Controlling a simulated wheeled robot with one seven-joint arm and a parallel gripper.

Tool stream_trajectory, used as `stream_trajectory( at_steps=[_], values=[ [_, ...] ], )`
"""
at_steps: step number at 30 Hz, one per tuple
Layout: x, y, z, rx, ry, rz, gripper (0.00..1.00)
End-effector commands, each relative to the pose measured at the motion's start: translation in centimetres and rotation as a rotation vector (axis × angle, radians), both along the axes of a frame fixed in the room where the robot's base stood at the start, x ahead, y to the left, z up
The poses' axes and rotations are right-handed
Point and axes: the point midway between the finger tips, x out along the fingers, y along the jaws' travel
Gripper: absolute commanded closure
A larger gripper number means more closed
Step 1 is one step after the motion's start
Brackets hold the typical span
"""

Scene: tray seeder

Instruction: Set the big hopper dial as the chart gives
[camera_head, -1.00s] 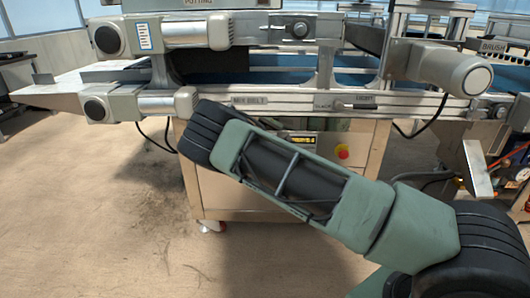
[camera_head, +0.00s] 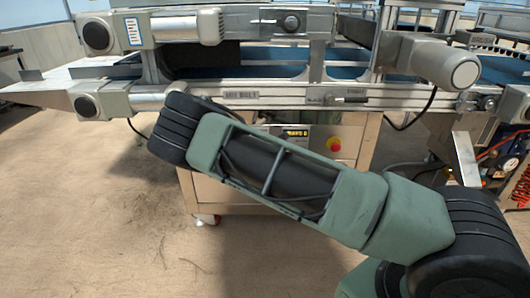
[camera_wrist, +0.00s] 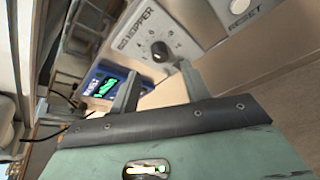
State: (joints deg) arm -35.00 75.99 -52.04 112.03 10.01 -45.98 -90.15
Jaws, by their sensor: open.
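In the wrist view a dark round dial (camera_wrist: 160,50) with a pale pointer mark sits on a light grey panel (camera_wrist: 200,21) lettered HOPPER, with small marks around the dial. My gripper (camera_wrist: 160,88) is open and empty. Its two fingers point toward the panel, with the dial just beyond and between their tips; I see no contact. The dial's exact setting is too small to read. In the head view my gripper is out of sight. No readable chart shows; a small blue-and-white label (camera_head: 133,31) is on a motor housing there.
In the head view the belt machine (camera_head: 240,92) spans the back, with a red stop button (camera_head: 334,144) below. Floor (camera_head: 70,220) is clear at left.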

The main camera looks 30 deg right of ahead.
Motion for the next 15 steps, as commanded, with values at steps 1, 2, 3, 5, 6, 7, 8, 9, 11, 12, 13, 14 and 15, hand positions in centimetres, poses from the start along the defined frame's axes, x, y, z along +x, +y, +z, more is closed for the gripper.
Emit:
stream_trajectory(
  at_steps=[1, 2, 3, 5, 6, 7, 8, 9, 11, 12, 13, 14, 15],
  values=[
    [-1.2, 0.6, 0.7, 0.0, 0.003, 0.0, 0.53],
    [-1.8, 0.9, 1.0, -0.001, 0.003, 0.001, 0.53],
    [-2.6, 1.1, 1.3, -0.001, 0.004, 0.0, 0.53],
    [-3.8, 1.7, 1.8, -0.002, 0.003, 0.001, 0.53],
    [-4.6, 2.1, 2.1, -0.001, 0.003, 0.001, 0.53],
    [-5.2, 2.3, 2.4, -0.001, 0.002, 0.001, 0.53],
    [-5.8, 2.5, 2.6, 0.0, 0.002, 0.0, 0.53],
    [-6.5, 2.8, 2.8, 0.0, 0.002, 0.001, 0.53],
    [-7.4, 3.2, 3.2, -0.001, 0.002, 0.002, 0.53],
    [-8.0, 3.4, 3.4, -0.001, 0.003, 0.001, 0.53],
    [-8.4, 3.6, 3.5, -0.001, 0.003, 0.001, 0.53],
    [-8.8, 3.7, 3.6, -0.001, 0.003, 0.0, 0.53],
    [-9.1, 3.9, 3.8, 0.0, 0.002, 0.0, 0.53]
  ],
)
